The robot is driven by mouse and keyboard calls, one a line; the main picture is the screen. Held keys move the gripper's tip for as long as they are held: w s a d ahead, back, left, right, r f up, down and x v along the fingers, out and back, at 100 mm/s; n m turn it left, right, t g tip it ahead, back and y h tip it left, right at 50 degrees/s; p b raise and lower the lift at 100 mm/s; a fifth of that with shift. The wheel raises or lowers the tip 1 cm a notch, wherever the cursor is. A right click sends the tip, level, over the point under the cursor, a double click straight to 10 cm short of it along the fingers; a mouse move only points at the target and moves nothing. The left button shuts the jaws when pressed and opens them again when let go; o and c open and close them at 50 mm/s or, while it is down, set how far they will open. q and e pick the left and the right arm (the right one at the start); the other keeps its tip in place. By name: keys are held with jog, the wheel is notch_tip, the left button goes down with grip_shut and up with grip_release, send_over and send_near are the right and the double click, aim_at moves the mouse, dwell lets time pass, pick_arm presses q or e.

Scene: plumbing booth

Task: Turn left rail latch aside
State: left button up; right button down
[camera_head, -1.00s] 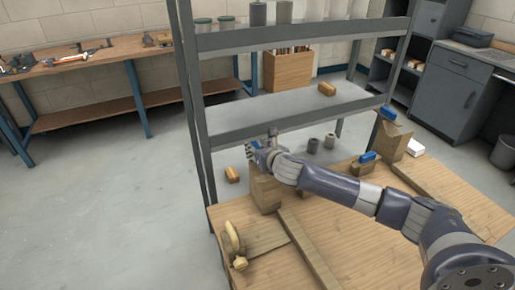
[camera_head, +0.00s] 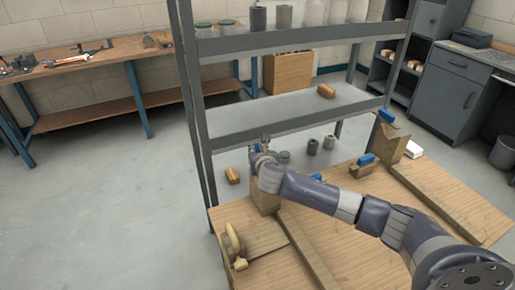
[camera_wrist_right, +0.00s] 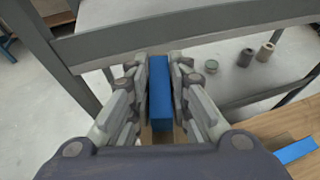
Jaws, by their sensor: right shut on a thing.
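The left rail latch is a blue bar (camera_wrist_right: 160,92), seen lengthwise between the fingers in the right wrist view. My right gripper (camera_wrist_right: 160,85) is shut on it, with a finger on each side. In the head view the right gripper (camera_head: 260,146) is at the top of the left wooden block (camera_head: 265,197), at the far end of the left rail (camera_head: 306,250). The latch is mostly hidden there by the gripper. My left gripper is not in view.
A grey shelf rack (camera_head: 300,120) stands just behind the gripper. The right wooden block (camera_head: 391,143) carries another blue latch (camera_head: 387,116). Other blue pieces (camera_head: 366,159) lie near the rails.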

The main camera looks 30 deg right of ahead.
jog(key=m+g+h+p, duration=0.2)
jog(key=m+h, duration=0.1)
jog(key=shift+a+r+m+h, duration=0.1)
jog(key=shift+r+m+h, duration=0.05)
jog(key=shift+m+h, duration=0.25)
jog(key=shift+m+g+h+p, duration=0.45)
jog(key=shift+m+g+h, duration=0.3)
jog(key=shift+m, duration=0.25)
jog(key=shift+w+m+g+h, duration=0.1)
jog(key=shift+m+g+h, duration=0.55)
jog(key=shift+m+h, duration=0.2)
jog(key=m+g+b, duration=0.1)
jog(key=m+g+h+b, duration=0.1)
jog(key=shift+f+b, duration=0.25)
jog(key=shift+b, duration=0.05)
jog(key=m+g+h+b, duration=0.1)
jog(key=m+g+b, duration=0.2)
jog(key=b, duration=0.4)
jog(key=shift+g, duration=0.4)
pick_arm(q)
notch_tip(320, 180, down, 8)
jog(key=b, duration=0.1)
jog(key=shift+b, duration=0.4)
pick_arm(e)
jog(key=shift+r+m+g+h, duration=0.2)
jog(key=shift+m+g+h, duration=0.1)
jog(key=shift+m+g, duration=0.15)
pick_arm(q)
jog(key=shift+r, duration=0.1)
